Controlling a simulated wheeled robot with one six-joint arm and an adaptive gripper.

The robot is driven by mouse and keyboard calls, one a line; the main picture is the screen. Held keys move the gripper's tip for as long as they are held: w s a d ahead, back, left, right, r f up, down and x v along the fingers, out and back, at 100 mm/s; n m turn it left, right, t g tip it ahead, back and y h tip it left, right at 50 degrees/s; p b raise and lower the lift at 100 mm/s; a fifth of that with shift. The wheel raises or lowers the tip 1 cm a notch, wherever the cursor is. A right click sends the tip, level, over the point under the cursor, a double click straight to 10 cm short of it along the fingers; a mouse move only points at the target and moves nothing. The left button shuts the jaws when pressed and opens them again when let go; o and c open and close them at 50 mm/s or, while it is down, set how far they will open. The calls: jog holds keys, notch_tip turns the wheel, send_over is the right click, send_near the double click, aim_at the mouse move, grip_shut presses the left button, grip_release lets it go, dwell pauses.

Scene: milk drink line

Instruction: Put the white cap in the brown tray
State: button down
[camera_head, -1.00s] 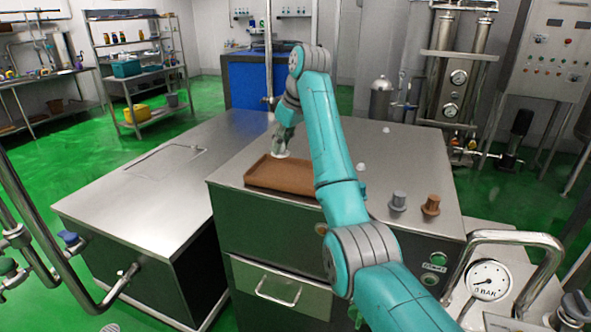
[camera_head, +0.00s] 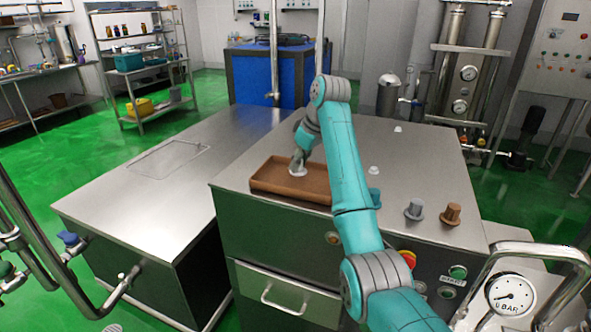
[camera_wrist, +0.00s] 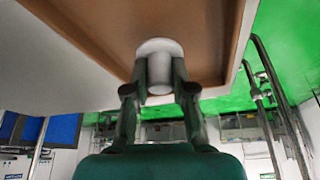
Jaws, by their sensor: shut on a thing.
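The brown tray (camera_head: 325,198) lies on the steel machine top, partly hidden by my arm in the head view. I cannot tell whether the cap touches the floor.
Two small white pieces (camera_head: 374,170) (camera_head: 398,129) stand on the machine top right of my arm. A grey knobbed piece (camera_head: 414,209) and a brown one (camera_head: 451,213) stand near its front right edge. The lower steel top (camera_head: 150,200) at left is clear.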

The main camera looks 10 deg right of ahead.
jog(key=shift+f, duration=1.15)
jog(key=shift+f, duration=0.15)
jog(key=c, duration=1)
grip_release()
jog(key=shift+o, duration=0.2)
